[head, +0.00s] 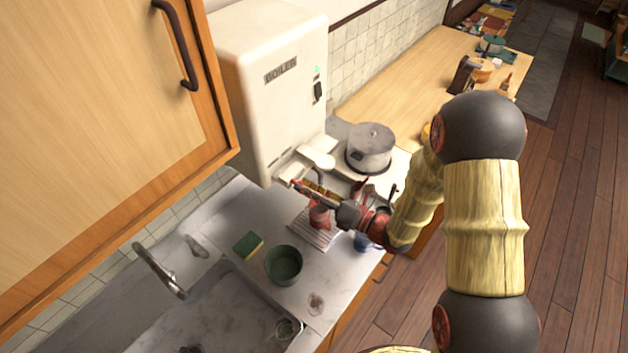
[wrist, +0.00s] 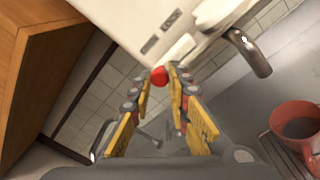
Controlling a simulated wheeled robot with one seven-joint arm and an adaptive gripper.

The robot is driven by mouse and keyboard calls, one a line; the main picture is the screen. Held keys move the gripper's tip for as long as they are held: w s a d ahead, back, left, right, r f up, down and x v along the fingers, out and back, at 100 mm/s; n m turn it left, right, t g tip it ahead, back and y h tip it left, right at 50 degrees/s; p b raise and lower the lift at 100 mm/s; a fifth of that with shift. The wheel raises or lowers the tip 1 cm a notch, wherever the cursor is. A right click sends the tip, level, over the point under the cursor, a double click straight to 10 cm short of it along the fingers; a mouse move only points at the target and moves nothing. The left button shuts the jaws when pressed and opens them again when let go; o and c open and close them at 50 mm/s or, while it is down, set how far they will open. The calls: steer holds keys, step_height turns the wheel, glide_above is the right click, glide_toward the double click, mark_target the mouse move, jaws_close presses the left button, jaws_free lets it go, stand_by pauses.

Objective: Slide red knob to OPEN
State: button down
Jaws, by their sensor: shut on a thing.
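The red knob (wrist: 159,76) shows in the wrist view at the lower edge of the white boiler (wrist: 145,25). My gripper (wrist: 161,84) has its two yellow-padded fingers on either side of the knob, with the tips closed on it. In the head view my gripper (head: 297,186) reaches left to the underside of the boiler (head: 272,90), and its fingers largely hide the knob there. Small label plates sit on the boiler near the knob in the wrist view, but their lettering is too small to read with certainty.
A red mug (wrist: 296,128) stands on a rack, below my gripper. A green bowl (head: 284,266), a sponge (head: 248,245) and a sink (head: 215,315) are nearer. A lidded pot (head: 370,147) stands behind on the right. A wooden cabinet (head: 100,140) hangs at the left.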

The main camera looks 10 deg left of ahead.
steer(key=shift+s, duration=0.1)
steer(key=c, duration=1.7)
jaws_free()
steer(key=shift+a, duration=0.1)
steer(key=shift+o, duration=0.2)
steer(key=v, duration=1.2)
steer(key=shift+s, duration=0.1)
